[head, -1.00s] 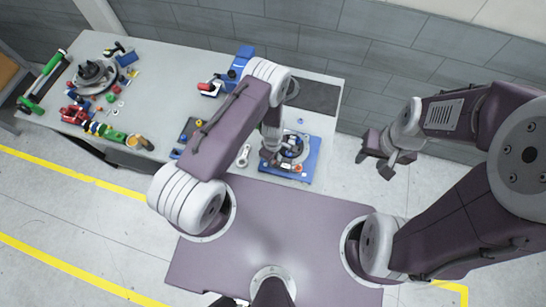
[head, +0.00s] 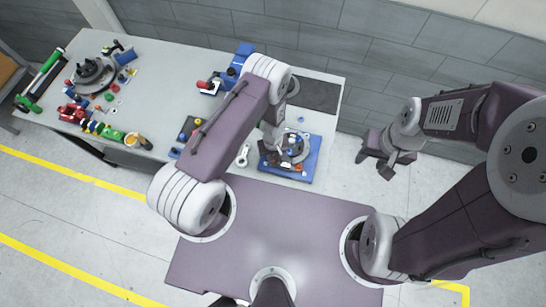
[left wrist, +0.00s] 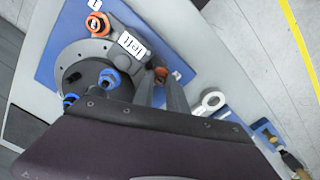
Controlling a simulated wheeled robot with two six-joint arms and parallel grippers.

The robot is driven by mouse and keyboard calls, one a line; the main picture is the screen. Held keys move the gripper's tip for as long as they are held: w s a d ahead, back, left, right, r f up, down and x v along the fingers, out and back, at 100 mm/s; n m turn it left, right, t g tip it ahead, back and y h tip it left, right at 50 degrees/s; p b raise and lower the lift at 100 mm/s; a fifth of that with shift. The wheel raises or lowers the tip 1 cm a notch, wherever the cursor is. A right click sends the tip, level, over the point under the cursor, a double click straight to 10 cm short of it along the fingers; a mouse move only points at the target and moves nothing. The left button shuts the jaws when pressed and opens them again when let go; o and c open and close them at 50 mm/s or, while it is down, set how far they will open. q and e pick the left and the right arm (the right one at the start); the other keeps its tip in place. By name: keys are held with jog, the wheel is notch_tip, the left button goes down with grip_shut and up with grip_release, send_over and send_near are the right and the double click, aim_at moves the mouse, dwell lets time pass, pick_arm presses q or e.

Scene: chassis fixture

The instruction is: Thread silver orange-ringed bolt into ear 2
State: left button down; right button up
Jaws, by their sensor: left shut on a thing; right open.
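The blue fixture plate (head: 304,176) carries a grey round chassis (head: 297,143) on the table's right part. In the left wrist view the chassis (left wrist: 72,52) has blue-ringed bolts (left wrist: 108,78) on it. One orange-ringed bolt (left wrist: 98,23) sits at the ear beside a tag marked 1. My left gripper (head: 283,160) is low over the plate's near side. In the left wrist view its fingers are shut on an orange-ringed bolt (left wrist: 160,74), beside another small tag. The bolt's shank is hidden, so I cannot tell whether it is in the ear. My right gripper (head: 378,158) is open and empty, off the table's right side.
A silver ring-ended tool (head: 243,155) lies left of the plate. A blue device with a red part (head: 210,86) stands behind. A dark mat (head: 313,94) lies at the back right. Several coloured tools and another round part (head: 93,75) are at the far left. The table's middle is clear.

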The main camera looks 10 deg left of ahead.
pick_arm(q)
jog(key=shift+f+m+b, duration=0.25)
jog(key=shift+m+b, duration=0.35)
jog(key=shift+m, duration=0.8)
jog(key=shift+r, duration=0.15)
jog(key=shift+m+b, duration=0.4)
jog(key=shift+m, duration=0.3)
jog(key=c, duration=1.3)
grip_release()
jog(key=shift+r, duration=0.1)
jog(key=shift+o, duration=0.2)
jog(key=shift+a, duration=0.1)
